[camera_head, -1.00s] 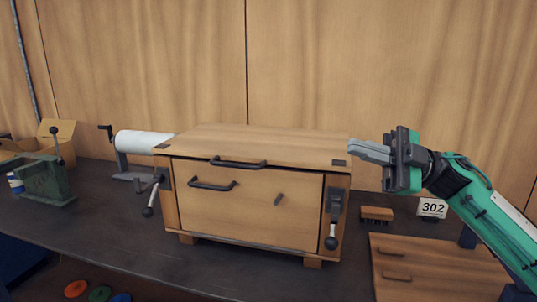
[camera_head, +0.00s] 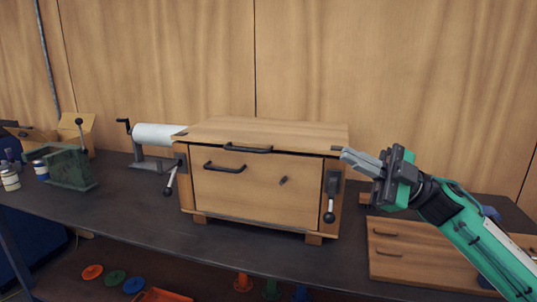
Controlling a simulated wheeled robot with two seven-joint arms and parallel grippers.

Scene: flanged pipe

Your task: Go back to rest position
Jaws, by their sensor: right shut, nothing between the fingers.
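My right gripper (camera_head: 362,163) shows at the right, on a green arm that comes in from the lower right. Its fingers are together and empty, pointing left. In the picture they lie by the upper right corner of a wooden cabinet (camera_head: 255,193); I cannot tell whether they touch it. The cabinet stands on a dark bench (camera_head: 110,220), with a closed front panel, two dark handles and a lever with a ball knob at each side. My left gripper is not in view.
A white roll with a crank (camera_head: 158,135) stands behind the cabinet's left side. A green press (camera_head: 68,167), small bottles (camera_head: 10,180) and an open cardboard box (camera_head: 76,128) are at the left. A wooden board with handles (camera_head: 420,265) lies at the right. Coloured discs (camera_head: 115,278) are below.

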